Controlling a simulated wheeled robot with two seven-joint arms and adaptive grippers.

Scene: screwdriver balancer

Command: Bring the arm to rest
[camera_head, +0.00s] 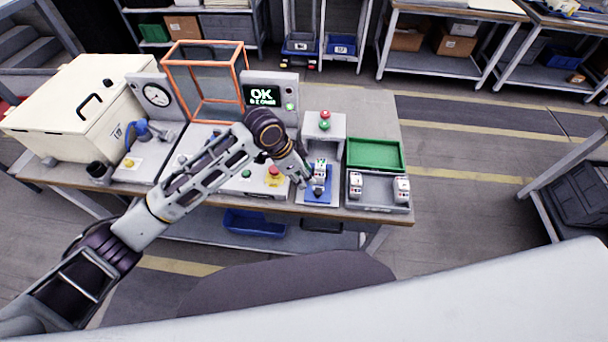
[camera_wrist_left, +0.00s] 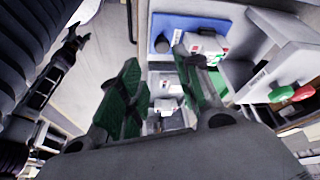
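My left arm comes in from the left over the bench. My left gripper (camera_head: 303,178) is just left of a small white device (camera_head: 320,166) on a blue fixture (camera_head: 319,195). In the left wrist view the green-padded fingers of the left gripper (camera_wrist_left: 160,92) are apart with no object held between them. The white device (camera_wrist_left: 205,45) shows there beyond the right finger, on the blue fixture (camera_wrist_left: 170,28). Whether a finger touches it I cannot tell. My right gripper is not in view.
A grey tray (camera_head: 378,206) with two white devices and an empty green tray (camera_head: 375,154) stand to the right. A grey button stand (camera_head: 338,126) is behind the fixture. An orange frame (camera_head: 205,43), an "OK" display (camera_head: 262,96) and a cream box (camera_head: 62,118) stand farther left.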

